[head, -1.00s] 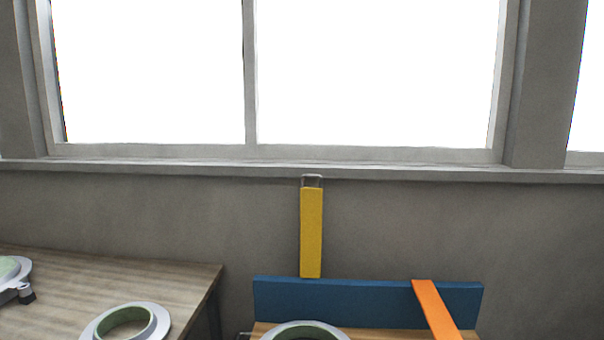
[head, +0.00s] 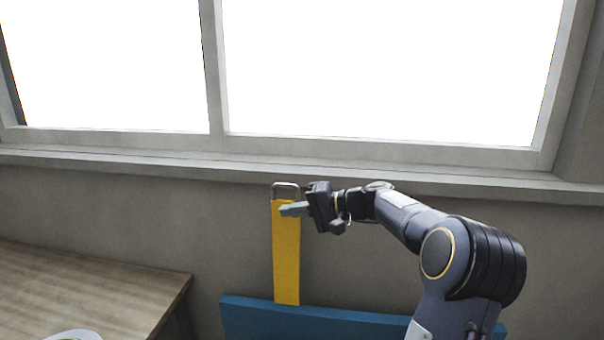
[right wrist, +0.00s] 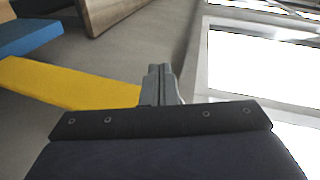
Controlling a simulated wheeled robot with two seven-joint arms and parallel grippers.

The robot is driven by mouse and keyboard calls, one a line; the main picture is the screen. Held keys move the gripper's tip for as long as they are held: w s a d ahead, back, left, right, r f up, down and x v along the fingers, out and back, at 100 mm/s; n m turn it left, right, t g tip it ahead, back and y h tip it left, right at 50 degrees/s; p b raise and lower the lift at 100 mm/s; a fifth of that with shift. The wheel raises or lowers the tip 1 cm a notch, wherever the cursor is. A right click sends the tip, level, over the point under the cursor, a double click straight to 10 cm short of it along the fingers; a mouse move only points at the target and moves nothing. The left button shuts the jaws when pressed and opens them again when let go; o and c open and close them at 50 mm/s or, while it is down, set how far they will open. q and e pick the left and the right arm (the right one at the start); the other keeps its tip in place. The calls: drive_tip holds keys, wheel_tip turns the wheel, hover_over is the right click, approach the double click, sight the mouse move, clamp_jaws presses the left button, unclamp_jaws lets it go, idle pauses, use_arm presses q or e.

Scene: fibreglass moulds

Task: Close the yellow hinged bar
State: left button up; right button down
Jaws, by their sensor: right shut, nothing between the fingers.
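The yellow hinged bar (head: 286,255) stands upright above the blue panel (head: 300,318), with a metal loop handle (head: 286,187) at its top. My right gripper (head: 284,209) is shut and empty, with its fingertips in front of the bar's upper part, just below the loop. In the right wrist view the yellow bar (right wrist: 70,84) runs in from the left to the shut fingers (right wrist: 160,75). I cannot tell whether they touch. The loop is not clear in that view. My left gripper is not in view.
A wooden table (head: 90,295) is at the lower left, with part of a white ring-shaped piece (head: 72,335) at the bottom edge. A window sill (head: 150,160) runs along the wall just above the bar. The wall left of the bar is clear.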

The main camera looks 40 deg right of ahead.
drive_tip(key=s+d+r+m+t+h+p, duration=0.1)
drive_tip(key=d+t, duration=0.1)
drive_tip(key=d, duration=0.6)
drive_tip(key=s+d+r+m+t+h, duration=0.1)
drive_tip(key=d+m+t, duration=0.15)
drive_tip(key=d, duration=0.45)
drive_tip(key=shift+n, duration=0.35)
drive_tip(key=p+x, duration=0.1)
drive_tip(key=x, duration=0.2)
drive_tip(key=p+x, duration=0.2)
drive_tip(key=x, duration=0.1)
drive_tip(key=p+x, duration=0.1)
drive_tip(key=x, duration=0.2)
drive_tip(key=shift+w+a+r, duration=0.1)
drive_tip(key=shift+w+r, duration=0.3)
drive_tip(key=shift+r, duration=0.05)
drive_tip(key=shift+a+f+p, duration=0.2)
drive_tip(key=shift+a+p, duration=0.05)
drive_tip(key=shift+p, duration=0.15)
drive_tip(key=s+a, duration=0.2)
drive_tip(key=shift+a+f+p, duration=0.3)
drive_tip(key=shift+a+p, duration=0.05)
drive_tip(key=shift+p, duration=0.05)
